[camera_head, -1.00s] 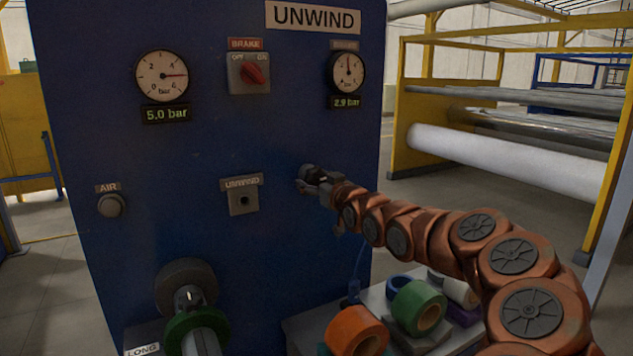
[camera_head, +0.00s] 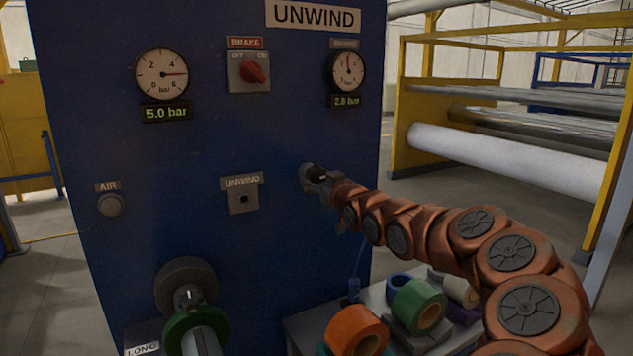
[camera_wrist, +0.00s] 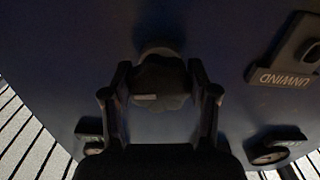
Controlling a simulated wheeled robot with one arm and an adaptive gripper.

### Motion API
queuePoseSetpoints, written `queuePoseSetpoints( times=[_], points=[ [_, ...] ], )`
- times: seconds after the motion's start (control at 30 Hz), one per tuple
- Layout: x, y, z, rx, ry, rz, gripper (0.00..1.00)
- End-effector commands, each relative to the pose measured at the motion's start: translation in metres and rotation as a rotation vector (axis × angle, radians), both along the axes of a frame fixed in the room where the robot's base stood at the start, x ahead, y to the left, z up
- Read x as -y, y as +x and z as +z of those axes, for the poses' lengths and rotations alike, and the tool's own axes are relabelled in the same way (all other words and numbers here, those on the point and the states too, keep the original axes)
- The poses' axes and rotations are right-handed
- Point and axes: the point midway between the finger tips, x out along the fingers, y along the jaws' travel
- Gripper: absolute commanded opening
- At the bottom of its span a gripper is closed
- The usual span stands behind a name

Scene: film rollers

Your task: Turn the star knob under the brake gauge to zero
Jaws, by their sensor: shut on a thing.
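The brake gauge (camera_head: 348,72) is a round white dial at the upper right of the blue panel. Its display (camera_head: 346,101) reads 2.8 bar and its needle points nearly straight up. The dark star knob (camera_wrist: 160,84) sits on the panel below that gauge. It has a lobed rim and a pale mark at its lower left in the wrist view. My gripper (camera_head: 312,178) reaches it from the right; its fingers (camera_wrist: 160,92) stand on both sides of the knob and are shut on it. In the head view the gripper hides most of the knob.
A red brake switch (camera_head: 253,73) points toward ON. Left is a second gauge (camera_head: 162,75) at 5.0 bar. The UNWIND key plate (camera_head: 243,199) is left of my gripper, the AIR button (camera_head: 110,205) farther left. Tape rolls (camera_head: 418,306) lie on a grey table below.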

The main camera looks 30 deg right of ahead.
Motion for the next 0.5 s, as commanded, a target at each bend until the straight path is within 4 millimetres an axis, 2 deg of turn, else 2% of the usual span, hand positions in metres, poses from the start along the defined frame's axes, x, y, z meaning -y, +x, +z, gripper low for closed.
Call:
queuePoseSetpoints(
  times=[0.5],
  points=[
    [0.0037, -0.0004, -0.0029, -0.039, -0.421, -0.001, 0.24]
  ],
)
